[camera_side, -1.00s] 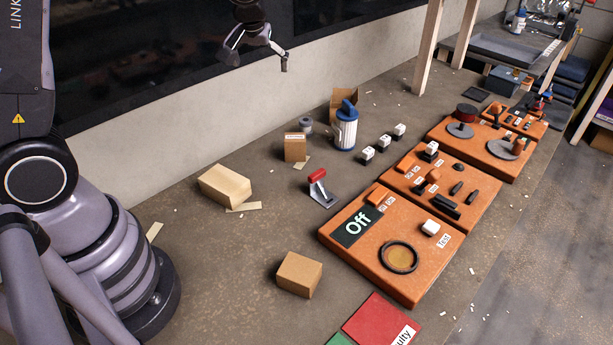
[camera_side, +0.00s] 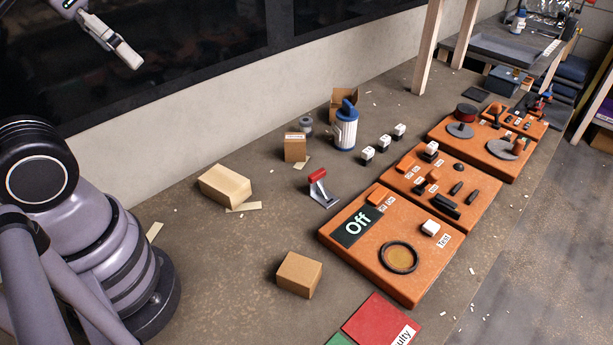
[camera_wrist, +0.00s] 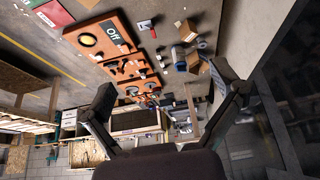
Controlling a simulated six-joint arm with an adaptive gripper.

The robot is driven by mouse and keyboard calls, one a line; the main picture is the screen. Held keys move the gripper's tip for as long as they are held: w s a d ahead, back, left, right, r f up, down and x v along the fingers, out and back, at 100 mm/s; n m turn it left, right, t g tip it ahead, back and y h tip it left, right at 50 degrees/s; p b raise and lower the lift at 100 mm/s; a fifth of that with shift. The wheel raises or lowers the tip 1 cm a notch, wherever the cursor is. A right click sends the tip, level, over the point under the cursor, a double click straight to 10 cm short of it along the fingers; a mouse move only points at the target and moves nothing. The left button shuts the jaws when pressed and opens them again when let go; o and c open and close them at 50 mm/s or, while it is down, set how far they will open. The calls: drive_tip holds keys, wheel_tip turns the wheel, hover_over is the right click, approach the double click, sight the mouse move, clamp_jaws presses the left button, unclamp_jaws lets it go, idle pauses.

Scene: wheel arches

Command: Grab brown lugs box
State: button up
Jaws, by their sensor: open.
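Several brown boxes rest on the workbench in the side view, and I cannot read which one says lugs. A small upright box (camera_side: 295,147) has a pale label on its top edge. A longer box (camera_side: 224,186) lies to its left, a cube-like box (camera_side: 299,275) sits nearer the front, and an open-topped box (camera_side: 344,101) stands behind the blue-and-white filter. My gripper (camera_side: 125,52) is high at the upper left, apart from all boxes. In the wrist view my gripper (camera_wrist: 165,92) has its two fingers spread wide, with nothing between them.
The blue-capped filter (camera_side: 345,128) stands close beside the labelled box. The bench around the longer box is mostly bare.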

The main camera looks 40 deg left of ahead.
idle(0.3)
drive_tip(key=w+d+f+n+g+h, duration=0.3)
drive_tip(key=d+f+n+g+h, duration=0.2)
drive_tip(key=d+f+h, duration=0.25)
drive_tip(key=w+d+f+n+g+h, duration=0.3)
drive_tip(key=d+f+n+g+h, duration=0.25)
drive_tip(key=f+h, duration=0.35)
drive_tip(key=w+f+n+t, duration=0.3)
drive_tip(key=f+n+t, duration=0.85)
drive_tip(key=f, duration=0.35)
approach(317, 276)
drive_tip(key=shift+w+d+h, duration=0.2)
drive_tip(key=shift+d+h, duration=0.05)
drive_tip(key=shift+d, duration=0.25)
drive_tip(key=shift+x, duration=3.25)
